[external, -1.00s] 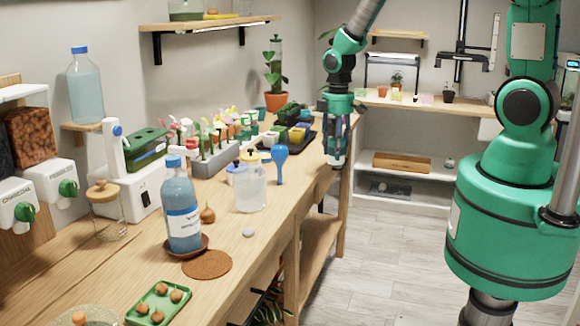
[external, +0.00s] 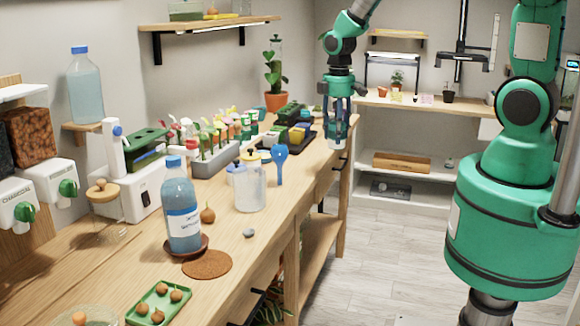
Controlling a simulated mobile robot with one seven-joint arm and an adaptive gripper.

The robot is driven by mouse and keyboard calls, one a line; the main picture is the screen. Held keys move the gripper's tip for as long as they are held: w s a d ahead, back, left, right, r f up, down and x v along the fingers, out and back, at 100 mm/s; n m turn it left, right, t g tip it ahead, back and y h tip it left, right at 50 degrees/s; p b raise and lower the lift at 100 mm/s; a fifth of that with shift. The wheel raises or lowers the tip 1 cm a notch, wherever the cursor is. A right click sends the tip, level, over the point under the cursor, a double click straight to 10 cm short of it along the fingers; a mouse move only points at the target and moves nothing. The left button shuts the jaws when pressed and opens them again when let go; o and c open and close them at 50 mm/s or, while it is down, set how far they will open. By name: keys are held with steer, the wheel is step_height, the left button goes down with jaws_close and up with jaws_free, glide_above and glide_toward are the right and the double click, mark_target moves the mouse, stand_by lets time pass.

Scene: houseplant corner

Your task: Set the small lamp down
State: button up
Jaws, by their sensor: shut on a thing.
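My gripper (external: 339,122) is near the far right end of the long wooden bench, pointing down. It is shut on a small pale thing (external: 338,143), which I take to be the small lamp. Only its whitish lower part shows clearly below the fingers; the rest is hidden by them and small in the picture. It is at the bench's right edge in this view. I cannot tell whether it touches the bench top.
The wooden bench (external: 215,284) holds a dark tray (external: 304,142) with pots left of my gripper, a blue scoop-like tool (external: 280,165), a clear jar (external: 250,190) and a blue bottle (external: 181,205). A white shelf unit (external: 405,190) stands behind. Floor is clear right of the bench.

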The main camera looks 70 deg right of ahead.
mark_target(336, 102)
steer(key=r, duration=1.3)
steer(key=shift+w+a, duration=0.2)
steer(key=shift+a, duration=0.1)
steer(key=w+a+n+p, duration=0.1)
steer(key=w+a+n, duration=0.4)
steer(key=a, duration=0.6)
steer(key=w+a+r+n, duration=0.1)
steer(key=w+a+n, duration=0.2)
steer(key=w+a, duration=0.6)
steer(key=w+a+n+p, duration=0.1)
steer(key=w+a+n, duration=0.25)
steer(key=a, duration=0.95)
steer(key=a+f+n, duration=0.1)
steer(key=a+n, duration=0.6)
steer(key=a, duration=2.1)
step_height(336, 102, down, 18)
steer(key=shift+s+a, duration=0.3)
steer(key=shift+s, duration=0.1)
steer(key=shift+f, duration=0.1)
steer(key=shift+n, duration=0.25)
steer(key=shift+w+a+f+p, duration=0.1)
steer(key=shift+w+a+f, duration=0.15)
steer(key=shift+w+a, duration=1.6)
steer(key=shift+w+a+f+p, duration=0.2)
steer(key=shift+w+a, duration=0.55)
steer(key=shift+w, duration=2.05)
steer(key=shift+w+a+f+p, duration=0.1)
steer(key=shift+w+a+f, duration=0.2)
steer(key=shift+w+a, duration=1.55)
